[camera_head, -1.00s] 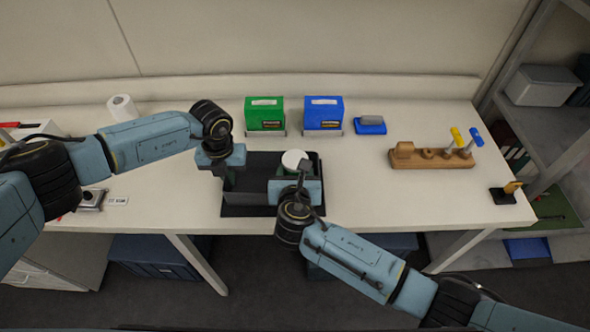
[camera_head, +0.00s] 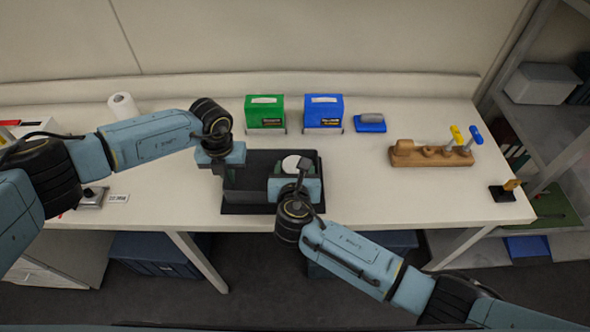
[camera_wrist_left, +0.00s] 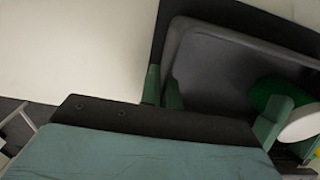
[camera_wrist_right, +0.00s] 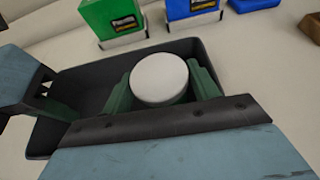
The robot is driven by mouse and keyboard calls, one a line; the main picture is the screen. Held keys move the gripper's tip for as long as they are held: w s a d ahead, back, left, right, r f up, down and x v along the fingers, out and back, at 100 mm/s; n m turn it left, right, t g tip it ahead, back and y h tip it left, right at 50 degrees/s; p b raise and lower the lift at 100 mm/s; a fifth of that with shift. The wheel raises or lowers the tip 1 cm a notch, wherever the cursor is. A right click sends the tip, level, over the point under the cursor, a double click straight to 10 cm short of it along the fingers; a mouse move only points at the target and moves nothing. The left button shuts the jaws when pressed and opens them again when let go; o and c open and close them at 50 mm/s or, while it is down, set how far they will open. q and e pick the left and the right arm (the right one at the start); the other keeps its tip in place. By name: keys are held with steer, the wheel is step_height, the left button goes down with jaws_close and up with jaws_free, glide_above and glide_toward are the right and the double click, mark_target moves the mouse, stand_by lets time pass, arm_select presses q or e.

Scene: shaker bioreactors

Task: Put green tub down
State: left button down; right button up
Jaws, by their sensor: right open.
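The green tub (camera_wrist_left: 272,90) has a white lid (camera_head: 290,164) and appears upright inside the dark tray (camera_head: 262,158), at its right part. Its lid also shows in the right wrist view (camera_wrist_right: 159,78). My right gripper (camera_wrist_right: 162,88) is open, with one green finger on each side of the tub. Whether the fingers touch it I cannot tell. The tub's base is hidden by the gripper.
A green box (camera_head: 264,113) and a blue box (camera_head: 323,112) stand behind the tray. A wooden holder (camera_head: 430,154) stands further right. The table between tray and holder is clear.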

arm_select(q)
steer(key=shift+w+d, duration=0.15)
steer(key=shift+w, duration=0.05)
arm_select(e)
steer(key=shift+s+f, duration=0.2)
steer(key=shift+f, duration=0.1)
steer(key=r+v, duration=0.1)
steer(key=v, duration=1.1)
steer(key=shift+w, duration=0.2)
arm_select(q)
steer(key=c, duration=2.1)
jaws_free()
steer(key=o, duration=0.5)
steer(key=shift+o, duration=0.2)
steer(key=shift+r, duration=0.1)
step_height(320, 180, up, 12)
steer(key=shift+f, duration=0.1)
